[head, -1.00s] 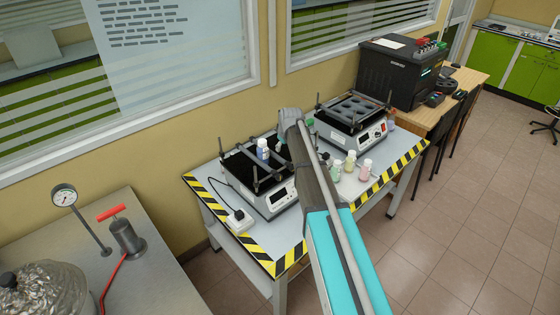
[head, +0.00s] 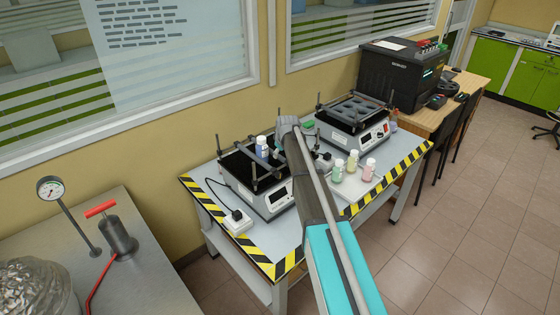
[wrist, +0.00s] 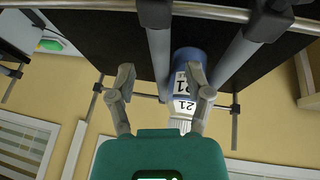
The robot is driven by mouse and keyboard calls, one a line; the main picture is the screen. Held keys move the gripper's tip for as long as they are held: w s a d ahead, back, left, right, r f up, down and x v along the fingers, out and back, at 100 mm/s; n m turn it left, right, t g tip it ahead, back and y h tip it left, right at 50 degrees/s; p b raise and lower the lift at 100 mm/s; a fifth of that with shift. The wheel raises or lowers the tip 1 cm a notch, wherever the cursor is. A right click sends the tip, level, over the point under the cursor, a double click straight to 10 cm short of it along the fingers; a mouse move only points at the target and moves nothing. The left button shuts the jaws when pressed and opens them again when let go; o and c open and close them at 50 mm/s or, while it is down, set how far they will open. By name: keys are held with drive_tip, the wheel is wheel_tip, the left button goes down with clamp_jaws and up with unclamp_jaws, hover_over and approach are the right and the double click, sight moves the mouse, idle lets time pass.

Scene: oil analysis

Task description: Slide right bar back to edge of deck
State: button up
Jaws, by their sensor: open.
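The left shaker (head: 268,203) has a black deck (head: 236,166) with metal bars across it. A blue-and-white bottle (head: 262,148) stands on the deck. In the wrist view the picture is upside down, and the bottle (wrist: 187,85), labelled 21, sits between two grey bars. The bar on the picture's left (wrist: 160,58) appears to be the deck's right bar. My gripper (wrist: 160,76) is open, with a finger to each side of that bar in the picture. Contact and depth cannot be told. In the head view my arm hides the gripper and part of the deck's right side.
A second shaker (head: 352,128) stands to the right on the same table. Several small bottles (head: 352,163) stand on a white plate near the front. A power adapter (head: 236,222) lies by the left shaker. A steel bench (head: 150,255) with a gauge and pump is at left.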

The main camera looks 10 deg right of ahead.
sight(280, 156)
drive_tip(key=shift+b+x, duration=1.25)
drive_tip(key=shift+x, duration=0.45)
drive_tip(key=shift+c, duration=0.3)
clamp_jaws()
